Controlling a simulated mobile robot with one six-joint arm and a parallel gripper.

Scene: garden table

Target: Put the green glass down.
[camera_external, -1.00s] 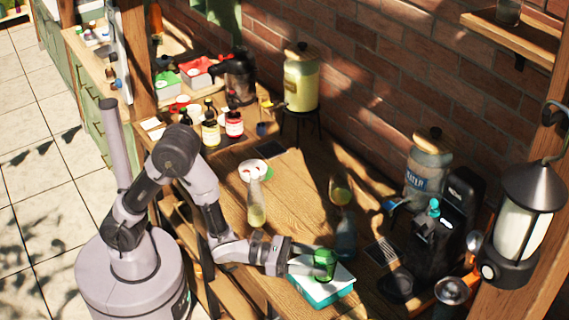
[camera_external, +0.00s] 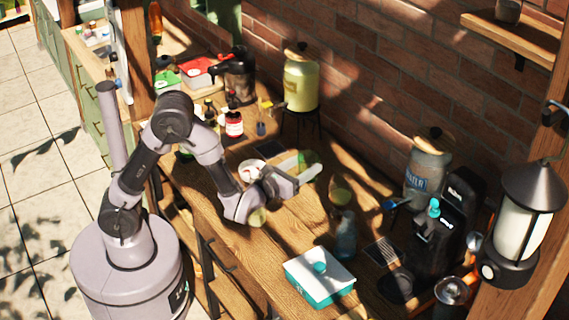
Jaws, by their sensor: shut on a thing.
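The green glass (camera_external: 309,157) shows as a pale green, partly see-through shape at the end of my gripper (camera_external: 308,169). My gripper is shut on it and holds it over the middle of the wooden table (camera_external: 285,228). The gripper partly covers the glass, so its full outline and exact tilt are hard to tell.
A teal box with a white lid (camera_external: 318,268) stands at the table's front right. A yellow dispenser (camera_external: 301,80) stands behind; a black coffee machine (camera_external: 450,225) is at right.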

